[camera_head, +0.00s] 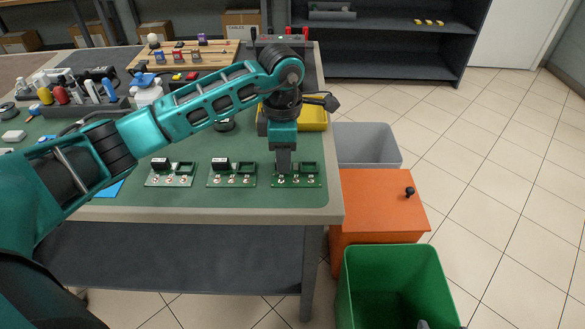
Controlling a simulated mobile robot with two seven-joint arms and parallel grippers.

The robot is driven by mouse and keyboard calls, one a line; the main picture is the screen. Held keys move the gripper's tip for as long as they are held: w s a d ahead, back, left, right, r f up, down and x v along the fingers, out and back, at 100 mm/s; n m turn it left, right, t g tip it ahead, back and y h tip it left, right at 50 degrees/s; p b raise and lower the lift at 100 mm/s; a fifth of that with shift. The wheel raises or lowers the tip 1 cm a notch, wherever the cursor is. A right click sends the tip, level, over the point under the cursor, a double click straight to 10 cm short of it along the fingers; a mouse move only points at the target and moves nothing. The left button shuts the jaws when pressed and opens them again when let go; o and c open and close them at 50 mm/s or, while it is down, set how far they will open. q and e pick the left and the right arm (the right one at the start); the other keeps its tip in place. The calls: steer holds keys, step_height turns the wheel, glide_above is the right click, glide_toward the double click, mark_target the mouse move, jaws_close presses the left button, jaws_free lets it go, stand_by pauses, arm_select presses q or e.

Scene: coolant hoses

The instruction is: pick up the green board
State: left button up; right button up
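Three green boards lie flat in a row near the front edge of the green-topped table (205,198): a left board (170,181), a middle board (232,182) and a right board (308,182). The left and middle ones each show a black block and several small round parts with red. My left gripper (284,170) points down at the right board, over its upper left part, and hides that part. Its fingertips look at or just above the board. I cannot tell whether they are shut or touch it.
Right of the table are a grey bin (366,146), an orange cabinet (375,203) with a black knob, and a green bin (395,275). Bottles and tools crowd the table's back left. The floor at right is clear.

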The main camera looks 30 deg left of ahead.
arm_select(q)
jaws_close()
step_height(320, 180, up, 20)
steer(key=p, duration=0.3)
stand_by(0.4)
